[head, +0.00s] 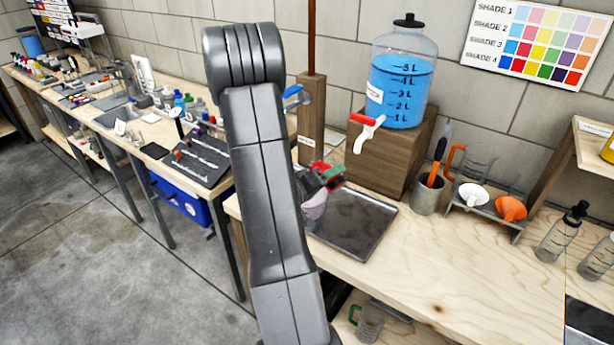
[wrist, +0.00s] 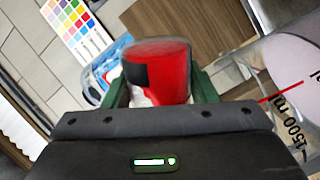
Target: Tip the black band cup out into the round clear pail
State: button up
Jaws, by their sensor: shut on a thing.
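The black band cup (wrist: 158,65), with red in it and a dark patch on its side, is between the green fingers of my gripper (wrist: 158,92) in the wrist view. In the head view my gripper (head: 322,179) is partly hidden behind my arm, and a bit of red shows at its fingers. The round clear pail (wrist: 290,65) is at the right edge of the wrist view, with a red mark and "1500 ml" on its wall. In the head view the pail (head: 314,206) is just below my gripper, mostly hidden by my arm. I cannot tell the cup's exact tilt.
A dark metal tray (head: 362,228) lies on the bench by the pail. Behind it, a blue-filled jug (head: 400,88) with a red-handled tap stands on a wooden block (head: 392,155). A grey holder with tools (head: 427,196) and a rack with funnels (head: 487,212) stand right. The front bench top is clear.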

jog(key=shift+f+n+p, duration=0.35)
jog(key=shift+n+p, duration=0.15)
jog(key=shift+n, duration=0.6)
dwell(1.9)
jog(key=shift+w+a+r+n+h+p, duration=0.3)
jog(key=shift+w+a+r+n+p, duration=0.35)
jog(key=shift+p, duration=1.5)
jog(key=shift+c, duration=0.2)
jog(key=shift+w+r+n+p, duration=0.1)
jog(key=shift+r+n+p, duration=0.1)
jog(key=shift+n+p, duration=0.5)
jog(key=shift+w+r+n+p, duration=0.15)
jog(key=shift+n+p, duration=0.1)
jog(key=shift+p, duration=0.75)
jog(key=shift+a+f+n+p, duration=0.1)
jog(key=shift+f+n+p, duration=0.1)
jog(key=shift+n+p, duration=0.25)
dwell(0.5)
